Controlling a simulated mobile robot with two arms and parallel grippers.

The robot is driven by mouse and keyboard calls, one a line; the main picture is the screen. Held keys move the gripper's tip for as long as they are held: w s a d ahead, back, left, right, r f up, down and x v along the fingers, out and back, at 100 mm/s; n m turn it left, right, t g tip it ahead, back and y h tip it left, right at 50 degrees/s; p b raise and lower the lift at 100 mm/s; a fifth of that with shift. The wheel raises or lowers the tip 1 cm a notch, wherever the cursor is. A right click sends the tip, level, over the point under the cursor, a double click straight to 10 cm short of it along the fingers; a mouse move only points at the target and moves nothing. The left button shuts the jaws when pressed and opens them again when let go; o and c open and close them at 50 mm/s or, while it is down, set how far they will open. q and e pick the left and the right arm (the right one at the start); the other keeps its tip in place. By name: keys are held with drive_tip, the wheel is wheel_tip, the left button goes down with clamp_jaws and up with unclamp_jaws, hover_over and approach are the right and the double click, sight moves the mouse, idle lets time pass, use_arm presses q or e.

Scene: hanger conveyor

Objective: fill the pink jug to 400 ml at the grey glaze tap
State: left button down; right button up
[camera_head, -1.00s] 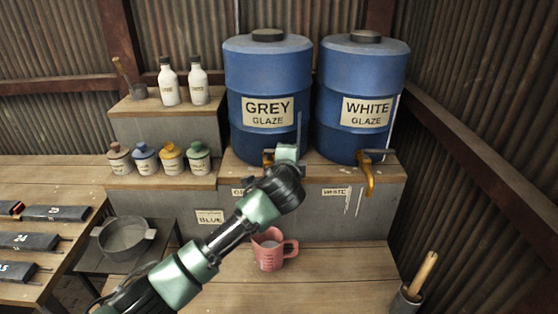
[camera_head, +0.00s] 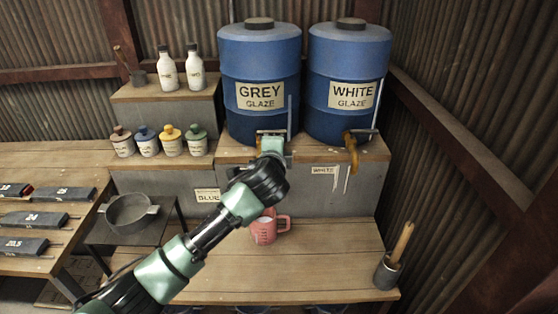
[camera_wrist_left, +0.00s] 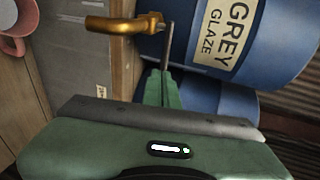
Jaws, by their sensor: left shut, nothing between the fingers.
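The pink jug (camera_head: 264,230) stands upright on the lower wooden bench, below the grey glaze tap. My arm covers part of its rim; its level cannot be read. It also shows at the left wrist view's upper left corner (camera_wrist_left: 14,28). The grey glaze barrel (camera_head: 258,62) stands on the upper ledge. Its brass tap (camera_wrist_left: 122,25) has a thin metal lever (camera_wrist_left: 168,48). My left gripper (camera_head: 271,146) is shut and empty at the tap; its fingertips (camera_wrist_left: 164,78) are at the lever's end, contact unclear. The spout and any stream are hidden by my arm in the head view. My right gripper is out of view.
The white glaze barrel (camera_head: 345,65) and its tap (camera_head: 352,150) stand to the right. Lidded jars (camera_head: 170,140) and bottles (camera_head: 167,70) are left. A metal pan (camera_head: 128,212) and a pot with a wooden handle (camera_head: 388,273) flank the bench, whose right part is clear.

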use_arm(q)
drive_tip(key=d+b+v, duration=0.1)
drive_tip(key=b+v, duration=0.1)
drive_tip(key=v, duration=0.5)
drive_tip(key=s+a+f+n+g, duration=0.3)
drive_tip(key=s+a+f+n, duration=0.25)
drive_tip(key=s+f, duration=0.45)
drive_tip(key=s+a+f+n+g, duration=0.3)
drive_tip(key=s+a+f+n, duration=0.25)
drive_tip(key=s+f, duration=0.4)
drive_tip(key=s+a+f+n+g+y, duration=0.1)
drive_tip(key=s+a+f+n+g, duration=0.3)
drive_tip(key=s, duration=0.5)
drive_tip(key=s+a+f+n+g, duration=0.1)
drive_tip(key=s+a+f+n, duration=0.1)
drive_tip(key=s+a+f, duration=0.6)
drive_tip(key=s+d+f+g, duration=0.1)
drive_tip(key=s+f, duration=0.1)
drive_tip(key=f, duration=1)
drive_tip(key=s+f, duration=0.2)
drive_tip(key=f, duration=1.1)
drive_tip(key=s+a+f+g, duration=0.1)
drive_tip(key=s+a+f, duration=0.1)
drive_tip(key=s+f, duration=1.2)
drive_tip(key=shift+s+a+f+g+y, duration=0.25)
drive_tip(key=shift+s+a+g+y, duration=0.1)
drive_tip(key=shift+s, duration=0.6)
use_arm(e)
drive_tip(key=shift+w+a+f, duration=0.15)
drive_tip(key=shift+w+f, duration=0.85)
